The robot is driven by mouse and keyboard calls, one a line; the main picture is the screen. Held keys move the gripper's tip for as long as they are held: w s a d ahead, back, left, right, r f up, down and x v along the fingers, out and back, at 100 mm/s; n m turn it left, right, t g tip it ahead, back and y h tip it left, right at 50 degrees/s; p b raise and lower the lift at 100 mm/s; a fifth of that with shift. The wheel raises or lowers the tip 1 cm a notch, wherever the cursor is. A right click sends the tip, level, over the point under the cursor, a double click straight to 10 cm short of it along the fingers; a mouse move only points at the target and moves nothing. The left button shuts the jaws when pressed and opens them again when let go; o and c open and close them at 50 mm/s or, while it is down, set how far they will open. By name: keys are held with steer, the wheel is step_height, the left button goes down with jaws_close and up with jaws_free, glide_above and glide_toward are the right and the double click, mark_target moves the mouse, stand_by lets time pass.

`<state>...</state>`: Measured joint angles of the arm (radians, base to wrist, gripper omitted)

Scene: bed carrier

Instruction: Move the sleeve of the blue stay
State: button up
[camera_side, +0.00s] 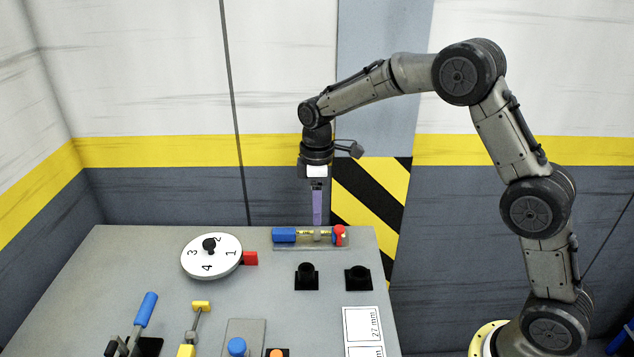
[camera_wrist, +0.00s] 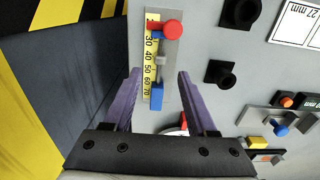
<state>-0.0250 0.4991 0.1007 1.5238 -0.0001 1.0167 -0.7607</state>
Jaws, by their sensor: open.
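In the wrist view, the blue block (camera_wrist: 157,97), grey slider (camera_wrist: 161,61) and red knob (camera_wrist: 172,29) line up along the scale. I cannot tell for certain which part is the blue stay's sleeve. My gripper (camera_side: 317,222) points down above the fixture, open and empty. In the wrist view its purple fingers (camera_wrist: 159,74) appear either side of the fixture.
A white numbered dial (camera_side: 211,256) with a red block (camera_side: 250,258) stands left of the fixture. Two black sockets (camera_side: 307,277) (camera_side: 358,279) stand in front. A blue-handled lever (camera_side: 146,309), a yellow-ended rod (camera_side: 197,322) and a blue knob (camera_side: 237,346) are nearer the front.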

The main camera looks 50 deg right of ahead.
step_height(320, 180, up, 8)
steer(key=shift+f, duration=0.25)
steer(key=shift+s, duration=0.2)
steer(key=c, duration=0.3)
steer(key=shift+d+r+m+g+h, duration=0.15)
steer(key=shift+d+r+g, duration=0.05)
steer(key=shift+r, duration=0.2)
steer(key=shift+d+r+m+g+h, duration=0.15)
steer(key=shift+r+g, duration=0.05)
steer(key=shift+r, duration=0.2)
steer(key=c, duration=0.5)
steer(key=shift+w+a+g+h, duration=0.3)
steer(key=shift+w+g, duration=0.05)
steer(key=shift+w, duration=0.2)
steer(key=shift+w+a+g+h, duration=0.25)
steer(key=shift+w+g+h, duration=0.1)
steer(key=shift+w, duration=0.2)
jaws_close()
steer(key=g+h, duration=0.1)
glide_toward(309, 234)
steer(key=x, duration=0.6)
steer(key=shift+s+f, duration=0.1)
steer(key=shift+f, duration=0.05)
